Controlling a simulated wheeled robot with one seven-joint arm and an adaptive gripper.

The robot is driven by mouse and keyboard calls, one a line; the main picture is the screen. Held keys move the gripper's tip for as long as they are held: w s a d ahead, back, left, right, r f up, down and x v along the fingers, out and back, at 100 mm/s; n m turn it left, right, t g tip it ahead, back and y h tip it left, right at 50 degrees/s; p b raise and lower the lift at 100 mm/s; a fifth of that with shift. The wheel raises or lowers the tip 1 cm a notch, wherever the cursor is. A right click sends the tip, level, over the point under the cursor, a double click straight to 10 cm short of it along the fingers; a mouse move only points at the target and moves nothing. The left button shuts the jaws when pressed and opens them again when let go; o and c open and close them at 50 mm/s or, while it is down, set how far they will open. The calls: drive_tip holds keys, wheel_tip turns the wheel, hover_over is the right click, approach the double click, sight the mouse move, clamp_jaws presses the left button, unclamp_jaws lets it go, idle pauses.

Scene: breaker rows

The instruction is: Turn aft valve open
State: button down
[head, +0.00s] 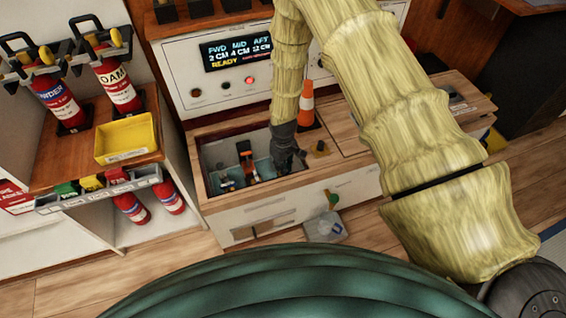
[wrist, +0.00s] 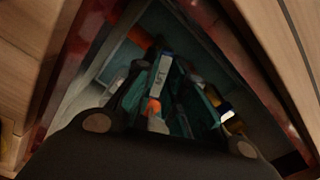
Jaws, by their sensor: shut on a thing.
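An open bilge well (head: 213,155) is set in the wooden-topped cabinet in the head view. My gripper (head: 292,163) reaches down into its right end. In the wrist view my gripper (wrist: 165,95) is shut around a small part in the well, with an orange piece (wrist: 153,107) between the dark fingers; this looks like the aft valve's handle. A white label (wrist: 163,70) stands just beyond it, its lettering hard to read. The fingers hide most of the valve, so its angle cannot be told. Another orange-handled valve (head: 245,150) shows to the left of my gripper.
A panel display (head: 236,52) reads FWD 2 CM, MID 4 CM, AFT 12 CM, READY, with a red light (head: 249,80) below. The well's walls are close around my gripper.

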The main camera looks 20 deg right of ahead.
drive_tip(key=m+p, duration=0.1)
drive_tip(key=m, duration=0.3)
drive_tip(key=shift+m+p, duration=0.4)
idle(0.4)
drive_tip(key=c, duration=1.5)
unclamp_jaws()
drive_tip(key=shift+r, duration=0.1)
wheel_tip(320, 180, up, 12)
drive_tip(key=shift+f, duration=0.1)
